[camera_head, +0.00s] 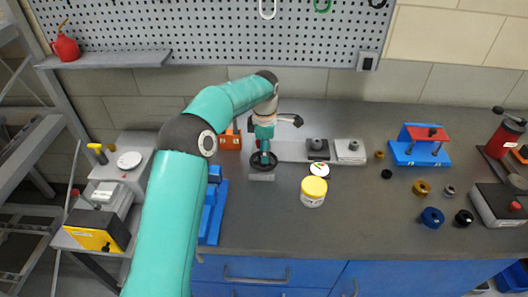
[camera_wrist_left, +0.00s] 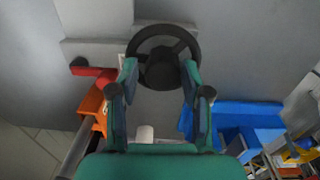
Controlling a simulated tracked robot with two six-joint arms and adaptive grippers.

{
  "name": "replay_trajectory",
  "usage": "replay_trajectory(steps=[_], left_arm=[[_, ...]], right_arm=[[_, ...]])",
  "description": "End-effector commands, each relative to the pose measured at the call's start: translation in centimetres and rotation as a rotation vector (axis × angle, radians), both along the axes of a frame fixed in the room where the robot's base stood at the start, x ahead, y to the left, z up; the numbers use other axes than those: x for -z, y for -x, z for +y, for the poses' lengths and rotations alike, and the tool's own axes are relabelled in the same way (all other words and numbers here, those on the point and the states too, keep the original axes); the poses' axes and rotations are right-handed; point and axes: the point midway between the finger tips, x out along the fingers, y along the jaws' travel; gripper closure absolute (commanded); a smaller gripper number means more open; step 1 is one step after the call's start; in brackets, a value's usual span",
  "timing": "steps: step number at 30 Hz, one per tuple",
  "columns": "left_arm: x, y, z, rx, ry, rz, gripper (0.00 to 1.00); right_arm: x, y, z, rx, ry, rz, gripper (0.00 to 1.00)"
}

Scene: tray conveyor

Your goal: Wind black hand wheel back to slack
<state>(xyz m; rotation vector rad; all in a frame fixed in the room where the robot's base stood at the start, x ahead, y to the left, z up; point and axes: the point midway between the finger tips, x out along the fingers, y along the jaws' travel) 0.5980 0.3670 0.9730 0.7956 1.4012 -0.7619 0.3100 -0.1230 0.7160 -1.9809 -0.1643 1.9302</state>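The black hand wheel (camera_head: 256,170) lies at the near end of a grey metal fixture on the bench. It shows more fully in the left wrist view (camera_wrist_left: 149,37), with a dark rim, spokes and a central hub. My left gripper (camera_head: 264,147) points down over the wheel and hides part of it. In the left wrist view my left gripper (camera_wrist_left: 160,72) is open, its two fingers on either side of the hub and overlapping the rim. I cannot tell whether the fingertips touch the wheel. My right gripper is not in view.
An orange block (camera_head: 230,138) and a blue fixture (camera_head: 212,215) stand left of the wheel. A yellow-lidded jar (camera_head: 313,191) stands to its right. Farther right are a red-and-blue stand (camera_head: 420,146) and several small round parts. The bench front centre is clear.

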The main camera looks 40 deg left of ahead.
Motion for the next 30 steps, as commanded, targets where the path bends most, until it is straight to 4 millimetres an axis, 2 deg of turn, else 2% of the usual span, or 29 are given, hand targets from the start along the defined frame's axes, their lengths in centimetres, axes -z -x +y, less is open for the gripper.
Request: replay_trajectory(steps=[2, 11, 16, 20, 30], left_arm=[[0.1, 0.1, 0.1, 0.000, -0.001, 0.003, 0.37], [0.2, 0.3, 0.2, 0.000, -0.003, 0.010, 0.37], [-0.8, 0.2, 0.3, -0.001, -0.003, 0.009, 0.37], [-2.7, 0.2, 0.2, 0.000, -0.004, 0.006, 0.37], [-9.3, 0.2, 0.1, 0.000, -0.003, 0.007, 0.37]], right_arm=[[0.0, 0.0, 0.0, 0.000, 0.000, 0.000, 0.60], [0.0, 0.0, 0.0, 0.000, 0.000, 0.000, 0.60], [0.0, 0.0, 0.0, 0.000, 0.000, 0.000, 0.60], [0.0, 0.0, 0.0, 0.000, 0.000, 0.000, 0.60], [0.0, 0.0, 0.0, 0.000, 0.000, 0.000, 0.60]])
